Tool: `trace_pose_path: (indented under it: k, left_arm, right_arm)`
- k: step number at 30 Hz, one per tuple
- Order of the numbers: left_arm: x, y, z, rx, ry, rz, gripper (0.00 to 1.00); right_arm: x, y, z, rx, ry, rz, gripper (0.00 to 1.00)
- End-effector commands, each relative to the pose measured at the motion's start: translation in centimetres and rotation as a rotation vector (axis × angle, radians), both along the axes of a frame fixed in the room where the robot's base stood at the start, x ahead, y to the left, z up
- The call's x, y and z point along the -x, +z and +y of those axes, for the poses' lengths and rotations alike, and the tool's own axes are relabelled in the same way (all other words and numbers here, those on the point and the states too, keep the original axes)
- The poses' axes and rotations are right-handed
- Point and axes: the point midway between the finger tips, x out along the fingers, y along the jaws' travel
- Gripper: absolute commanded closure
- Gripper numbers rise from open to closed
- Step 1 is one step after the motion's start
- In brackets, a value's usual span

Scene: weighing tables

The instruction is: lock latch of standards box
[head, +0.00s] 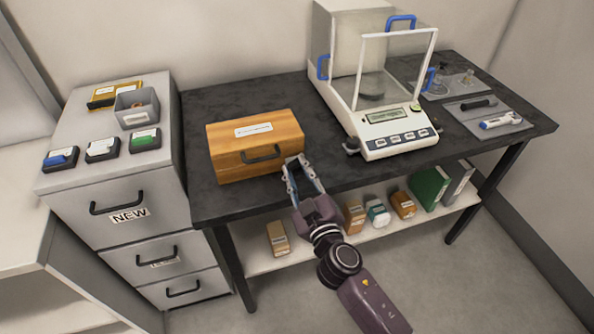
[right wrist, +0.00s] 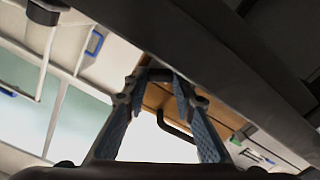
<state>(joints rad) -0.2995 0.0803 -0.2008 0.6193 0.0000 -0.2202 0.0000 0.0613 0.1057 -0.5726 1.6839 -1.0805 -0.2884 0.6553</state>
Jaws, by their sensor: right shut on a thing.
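The standards box (head: 228,138) is a wooden case with a white label on its lid and a dark handle (head: 262,155) on its front. It sits closed on the dark table, and shows also in the right wrist view (right wrist: 157,96). My right gripper (head: 293,161) is at the front right part of the box, right of the handle, its fingertips shut on the small latch there. The latch is mostly hidden by the fingertips, so its position cannot be told. In the right wrist view the fingertips (right wrist: 160,76) meet against the box. My left gripper is not in view.
A balance (head: 397,138) with an open glass shield stands right of the box on the dark table (head: 340,178). A grey drawer cabinet (head: 130,203) with small boxes on top is at the left. A lower shelf (head: 335,246) holds several packages.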

Motion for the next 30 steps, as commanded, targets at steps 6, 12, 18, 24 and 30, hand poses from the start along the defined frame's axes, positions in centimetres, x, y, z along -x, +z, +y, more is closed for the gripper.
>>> trace_pose_path:
  k: [6, 12, 18, 24, 30]
  left_arm:
    - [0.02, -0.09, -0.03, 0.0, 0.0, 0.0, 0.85]
    - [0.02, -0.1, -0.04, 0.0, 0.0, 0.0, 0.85]
    - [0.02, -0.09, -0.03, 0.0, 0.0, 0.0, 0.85]
    - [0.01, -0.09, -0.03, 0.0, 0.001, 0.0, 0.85]
    - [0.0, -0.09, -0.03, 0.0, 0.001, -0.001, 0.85]
  right_arm:
    - [0.0, 0.02, 0.01, 0.065, -0.001, -0.021, 1.0]
    - [0.0, 0.02, 0.01, 0.084, -0.001, -0.028, 1.0]
    - [0.01, 0.01, 0.02, 0.084, 0.0, -0.027, 1.0]
    - [0.01, 0.01, 0.03, 0.083, 0.0, -0.027, 0.65]
    - [0.01, 0.0, 0.02, 0.083, 0.0, -0.027, 0.58]
